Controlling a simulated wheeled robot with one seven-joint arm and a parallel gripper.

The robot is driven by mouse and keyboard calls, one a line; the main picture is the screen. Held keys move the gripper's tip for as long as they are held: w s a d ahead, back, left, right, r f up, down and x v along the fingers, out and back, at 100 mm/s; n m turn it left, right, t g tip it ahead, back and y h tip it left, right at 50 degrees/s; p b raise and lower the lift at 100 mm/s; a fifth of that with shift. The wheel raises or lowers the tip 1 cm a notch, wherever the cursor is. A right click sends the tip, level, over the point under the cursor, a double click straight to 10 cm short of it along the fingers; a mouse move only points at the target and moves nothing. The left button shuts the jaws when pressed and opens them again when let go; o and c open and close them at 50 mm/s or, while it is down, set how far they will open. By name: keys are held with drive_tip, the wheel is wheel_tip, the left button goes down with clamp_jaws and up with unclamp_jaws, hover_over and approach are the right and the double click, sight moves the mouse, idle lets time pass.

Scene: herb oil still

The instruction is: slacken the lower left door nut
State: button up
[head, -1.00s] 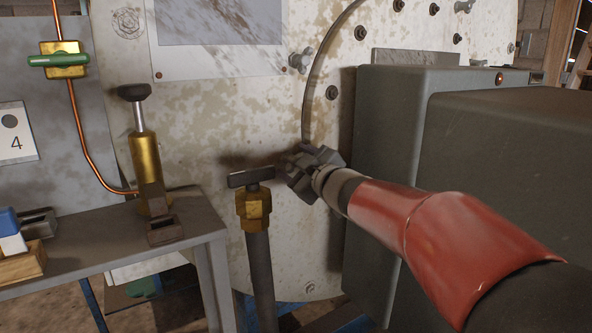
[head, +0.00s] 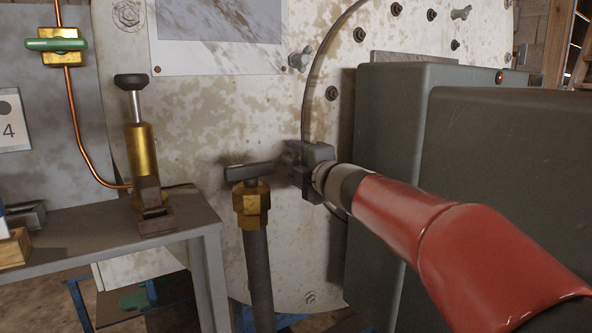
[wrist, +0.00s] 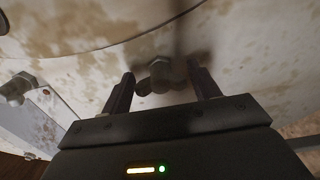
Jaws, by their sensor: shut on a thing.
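The lower left door nut (wrist: 160,76), a dull metal wing nut, shows in the wrist view between my two fingers at the pale, rust-blotched door (head: 265,120). My gripper (wrist: 163,84) is shut on it. In the head view my gripper (head: 300,168) is against the door near its curved edge and hides the nut. I cannot tell how loose the nut is.
A brass valve with a dark handle (head: 250,205) on an upright pipe stands just left of my gripper. A large grey-green box (head: 400,90) is close on the right. A bench (head: 120,225) with a brass pump (head: 142,155) is at left.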

drive_tip(key=shift+f+n+b, duration=0.1)
drive_tip(key=shift+n+b, duration=0.3)
drive_tip(key=shift+n, duration=0.7)
drive_tip(key=o, duration=0.6)
drive_tip(key=v, duration=0.7)
drive_tip(key=shift+s+d, duration=0.25)
drive_tip(key=shift+s, duration=0.05)
